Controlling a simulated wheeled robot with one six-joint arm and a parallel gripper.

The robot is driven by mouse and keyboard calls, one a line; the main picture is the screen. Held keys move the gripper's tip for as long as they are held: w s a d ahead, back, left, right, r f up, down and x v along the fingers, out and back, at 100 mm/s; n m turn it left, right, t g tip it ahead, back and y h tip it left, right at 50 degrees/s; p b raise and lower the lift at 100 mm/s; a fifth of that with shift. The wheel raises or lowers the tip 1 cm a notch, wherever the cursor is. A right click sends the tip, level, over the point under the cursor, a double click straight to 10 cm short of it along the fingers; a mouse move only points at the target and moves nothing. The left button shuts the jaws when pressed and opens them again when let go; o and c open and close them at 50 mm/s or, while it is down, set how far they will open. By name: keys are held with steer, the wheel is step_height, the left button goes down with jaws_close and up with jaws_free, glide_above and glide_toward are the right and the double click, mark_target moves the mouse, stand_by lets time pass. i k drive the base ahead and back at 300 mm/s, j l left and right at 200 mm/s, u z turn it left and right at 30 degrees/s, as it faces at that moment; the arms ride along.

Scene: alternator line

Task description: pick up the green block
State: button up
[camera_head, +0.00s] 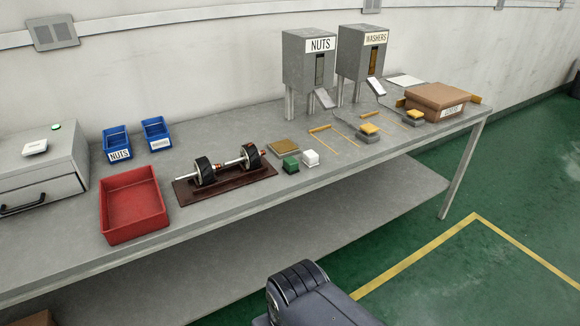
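Nothing covers the front or top of the green block. A dark rounded part of my own body shows at the bottom middle, in front of the bench. My gripper's fingers are not in view.
Left of the block is a dark red stand (228,178) holding rotors on shafts. Farther left are a red tray (133,205) and blue bins (118,145). Behind are the NUTS dispenser (308,62) and WASHERS dispenser (362,55). A brown box (436,97) sits at the right.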

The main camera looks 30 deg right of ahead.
mark_target(290, 165)
steer(key=i+l, duration=0.2)
steer(key=l, duration=0.15)
steer(key=i+l, duration=0.15)
steer(key=l, duration=0.25)
steer(key=i+l, duration=0.2)
steer(key=l, duration=0.15)
steer(key=i+l, duration=0.15)
steer(key=l, duration=0.25)
steer(key=i+l, duration=0.2)
steer(key=l, duration=0.15)
steer(key=i+l, duration=0.2)
steer(key=l, duration=0.2)
steer(key=u, duration=0.05)
